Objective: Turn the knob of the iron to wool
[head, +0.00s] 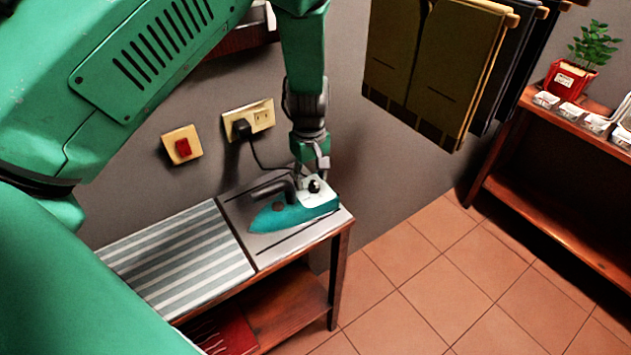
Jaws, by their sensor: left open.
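The teal and white iron (292,209) lies on a grey plate (252,238) at the right end of a wooden table, its pointed end to the left. A small dark round knob (314,186) shows on the iron's white rear part. My left gripper (309,178) points down from above, right at the rear of the iron beside the knob. It is open, and its fingers are small and partly merge with the iron's white part, so I cannot tell whether they touch the knob. My right gripper is not in view.
A black cord runs from the iron to the wall socket (248,119). A red switch (182,147) is on the wall to the left. A striped cloth (180,262) covers the table's left part. Hanging clothes (435,70) and a shelf (560,195) stand right; tiled floor lies between.

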